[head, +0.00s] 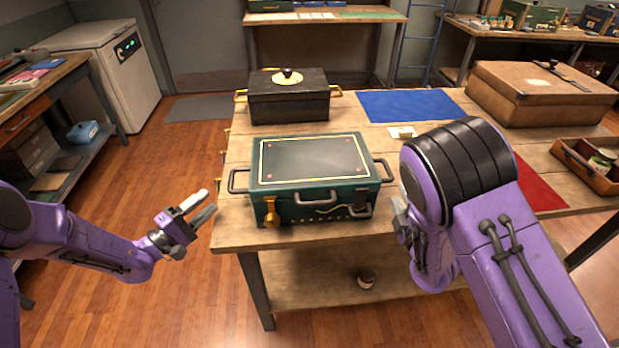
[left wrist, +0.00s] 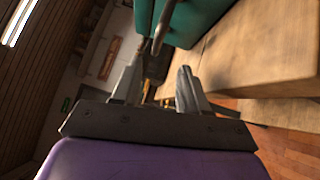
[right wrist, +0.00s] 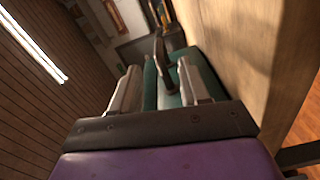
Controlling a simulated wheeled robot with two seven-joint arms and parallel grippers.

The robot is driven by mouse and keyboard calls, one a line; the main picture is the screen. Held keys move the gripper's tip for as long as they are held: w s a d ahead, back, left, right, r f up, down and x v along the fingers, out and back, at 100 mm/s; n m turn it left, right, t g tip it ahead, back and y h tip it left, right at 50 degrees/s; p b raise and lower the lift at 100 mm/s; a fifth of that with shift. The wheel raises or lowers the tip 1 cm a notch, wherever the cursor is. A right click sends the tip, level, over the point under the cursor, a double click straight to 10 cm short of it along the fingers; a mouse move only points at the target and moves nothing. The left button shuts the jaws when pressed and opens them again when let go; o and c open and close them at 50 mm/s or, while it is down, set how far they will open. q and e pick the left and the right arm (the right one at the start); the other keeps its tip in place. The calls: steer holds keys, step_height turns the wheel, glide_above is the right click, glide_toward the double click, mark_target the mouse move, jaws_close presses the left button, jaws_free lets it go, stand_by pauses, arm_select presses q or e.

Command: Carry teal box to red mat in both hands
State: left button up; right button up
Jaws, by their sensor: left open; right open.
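The teal box (head: 315,178) sits on the near left part of the wooden table, with a dark top, a yellow outline and a bar handle at each end. My left gripper (head: 204,205) is open and empty, left of the box's left handle (head: 238,181) and apart from it. In the left wrist view the box (left wrist: 205,15) is ahead at the top. My right gripper (right wrist: 160,85) is open; the right handle (right wrist: 162,55) shows ahead between its fingers, with the teal box behind. The red mat (head: 540,185) lies at the right of the table, partly hidden by my right arm.
A black box (head: 288,98) with brass handles stands behind the teal box. A blue mat (head: 410,105), a small card (head: 402,132), a brown case (head: 540,93) and an open tray (head: 590,168) are also on the table. The table's front edge is near.

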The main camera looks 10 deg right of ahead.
mark_target(231, 179)
steer(key=shift+s+d, duration=0.1)
steer(key=shift+s, duration=0.05)
steer(key=shift+s+r, duration=0.15)
steer(key=shift+a, duration=0.2)
steer(key=shift+w+a, duration=0.15)
steer(key=shift+w, duration=0.3)
arm_select(q)
steer(key=x, duration=0.9)
steer(key=shift+w+d+r, duration=0.15)
steer(key=shift+d+r, duration=0.15)
steer(key=shift+d, duration=0.05)
arm_select(e)
steer(key=w, duration=1)
arm_select(q)
steer(key=c, duration=0.8)
arm_select(e)
steer(key=c, duration=0.8)
jaws_close()
